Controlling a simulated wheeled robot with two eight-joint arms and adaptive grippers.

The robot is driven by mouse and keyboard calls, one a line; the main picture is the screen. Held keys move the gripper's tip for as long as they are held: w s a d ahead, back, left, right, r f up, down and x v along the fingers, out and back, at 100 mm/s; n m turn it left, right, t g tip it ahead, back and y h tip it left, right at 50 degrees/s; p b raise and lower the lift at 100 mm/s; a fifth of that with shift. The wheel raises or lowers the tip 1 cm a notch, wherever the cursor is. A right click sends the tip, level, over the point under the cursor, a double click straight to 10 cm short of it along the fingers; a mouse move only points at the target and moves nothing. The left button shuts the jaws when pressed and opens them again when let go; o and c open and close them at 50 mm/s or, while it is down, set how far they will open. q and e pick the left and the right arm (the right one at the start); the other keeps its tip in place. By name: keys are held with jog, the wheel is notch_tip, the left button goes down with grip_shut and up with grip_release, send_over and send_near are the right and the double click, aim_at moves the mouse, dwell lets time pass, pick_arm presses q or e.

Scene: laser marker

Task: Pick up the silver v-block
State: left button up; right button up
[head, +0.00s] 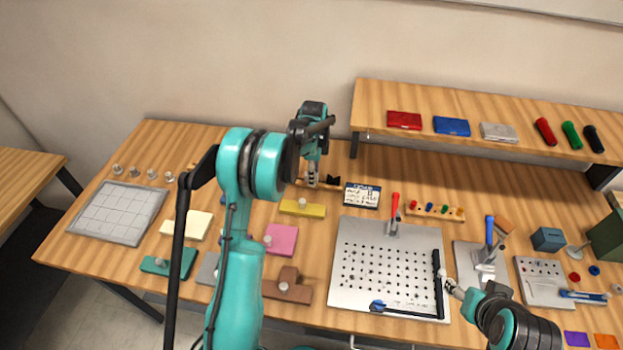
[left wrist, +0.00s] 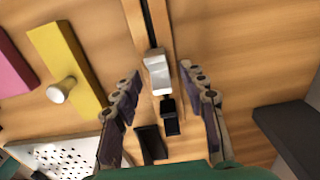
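The silver v-block (left wrist: 158,74) sits on a narrow wooden rail (left wrist: 133,20) with a dark slot, in the left wrist view. My left gripper (left wrist: 157,70) is open, its two fingers on either side of the silver block with gaps to both. A black block (left wrist: 169,116) stands just below the silver one in that view. In the head view my left gripper (head: 312,178) points down over the rail at the back of the table and largely hides the silver block. My right gripper (head: 449,285) is small at the right edge of the perforated plate; its opening is unclear.
A yellow block with a knob (head: 303,208) lies in front of the rail. A black piece (head: 333,180) and a white-and-blue card (head: 362,195) are to its right. The raised shelf (head: 480,100) stands at the back right. The perforated plate (head: 350,300) lies in front.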

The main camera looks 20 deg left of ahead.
pick_arm(q)
grip_shut()
jog(key=shift+r, duration=0.1)
notch_tip(320, 180, up, 10)
jog(key=p, duration=0.2)
jog(key=shift+p, duration=0.3)
